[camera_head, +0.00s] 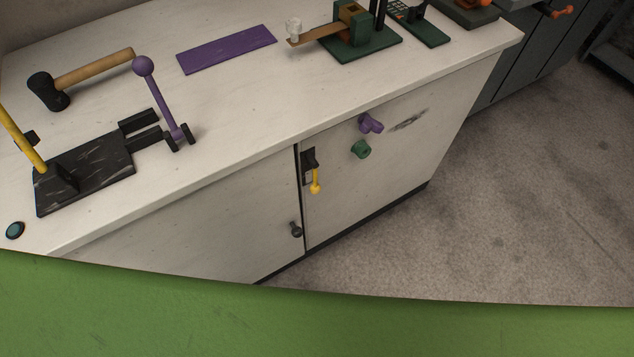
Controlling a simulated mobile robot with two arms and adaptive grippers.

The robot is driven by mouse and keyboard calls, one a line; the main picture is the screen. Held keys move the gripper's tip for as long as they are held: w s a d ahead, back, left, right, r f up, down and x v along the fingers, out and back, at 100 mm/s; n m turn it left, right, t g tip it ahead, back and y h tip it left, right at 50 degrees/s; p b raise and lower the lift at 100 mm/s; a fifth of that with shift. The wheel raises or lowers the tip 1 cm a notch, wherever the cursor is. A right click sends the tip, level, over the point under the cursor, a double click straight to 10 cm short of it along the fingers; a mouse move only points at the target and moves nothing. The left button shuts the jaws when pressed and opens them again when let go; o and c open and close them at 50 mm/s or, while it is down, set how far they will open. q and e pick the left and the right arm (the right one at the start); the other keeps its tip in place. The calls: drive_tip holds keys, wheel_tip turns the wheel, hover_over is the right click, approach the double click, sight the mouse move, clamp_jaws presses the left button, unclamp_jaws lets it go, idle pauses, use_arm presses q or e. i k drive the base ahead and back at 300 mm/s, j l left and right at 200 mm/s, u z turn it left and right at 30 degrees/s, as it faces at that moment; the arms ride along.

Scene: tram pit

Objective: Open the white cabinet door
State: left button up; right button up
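The white cabinet (190,240) stands ahead under a white worktop. Its right door (385,185) is shut, with a dark vertical gap at its left edge. Near that gap the right door carries a dark latch plate with a yellow handle (315,182) hanging down. A purple knob (370,123) and a green knob (361,149) sit higher on the same front. A small dark round knob (296,229) is on the left door, close to the gap, and that door is also shut. Neither of my grippers shows in the head view.
On the worktop (230,110) are a mallet (80,78), a black fixture with levers (85,175), a purple plate (227,49) and a green-based device (360,45). Grey floor (540,200) is open at right. A green curved surface (300,320) fills the foreground.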

sight(243, 227)
drive_tip(key=u, duration=0.4)
drive_tip(key=k+j+u, duration=0.1)
drive_tip(key=u, duration=0.3)
drive_tip(key=j+u, duration=0.15)
drive_tip(key=u, duration=0.25)
drive_tip(key=k+j, duration=0.05)
